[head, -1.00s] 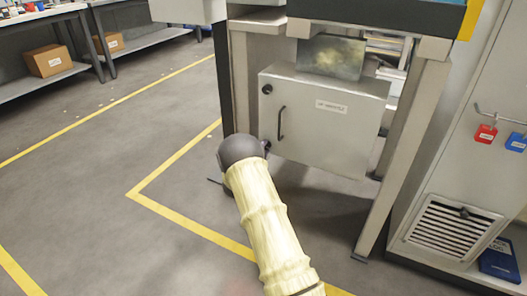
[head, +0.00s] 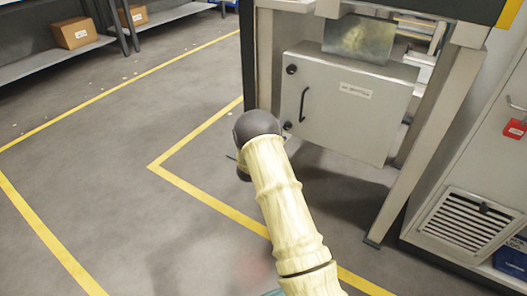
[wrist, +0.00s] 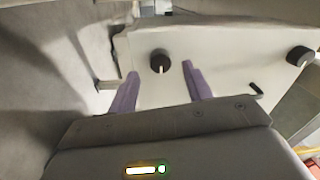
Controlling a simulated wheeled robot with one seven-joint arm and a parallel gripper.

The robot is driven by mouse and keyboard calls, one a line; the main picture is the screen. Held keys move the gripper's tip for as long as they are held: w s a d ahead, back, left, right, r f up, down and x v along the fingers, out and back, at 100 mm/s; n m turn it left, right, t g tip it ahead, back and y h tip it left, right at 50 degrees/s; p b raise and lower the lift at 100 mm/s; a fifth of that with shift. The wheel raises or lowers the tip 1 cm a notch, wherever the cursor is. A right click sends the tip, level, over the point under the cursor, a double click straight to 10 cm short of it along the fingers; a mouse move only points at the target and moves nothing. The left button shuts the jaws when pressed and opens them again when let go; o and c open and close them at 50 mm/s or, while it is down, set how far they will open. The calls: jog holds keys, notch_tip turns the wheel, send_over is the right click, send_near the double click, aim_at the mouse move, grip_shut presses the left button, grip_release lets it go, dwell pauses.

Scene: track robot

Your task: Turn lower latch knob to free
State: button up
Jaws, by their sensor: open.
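The grey cabinet door (head: 345,115) has a dark upper knob (head: 292,69), a bar handle (head: 303,103) and a dark lower latch knob (head: 287,126) along its left edge. The lower knob shows just right of my arm's dark joint. In the wrist view, a round black knob (wrist: 160,58), which looks like the lower one, has a white mark pointing down the picture. My gripper (wrist: 161,72) is open, its two purple fingers on either side of this knob in the picture. Contact cannot be told. A second black knob (wrist: 299,55) is at the right. In the head view my arm hides the fingers.
A table leg (head: 425,150) stands right of the cabinet, and another dark leg is at its left. A vented grey cabinet (head: 470,215) is at far right. Yellow tape (head: 205,195) marks the floor. Open floor lies to the left.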

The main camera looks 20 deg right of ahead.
jog(key=p+v, duration=0.4)
jog(key=v, duration=1)
jog(key=shift+a, duration=0.25)
jog(key=shift+s, duration=0.15)
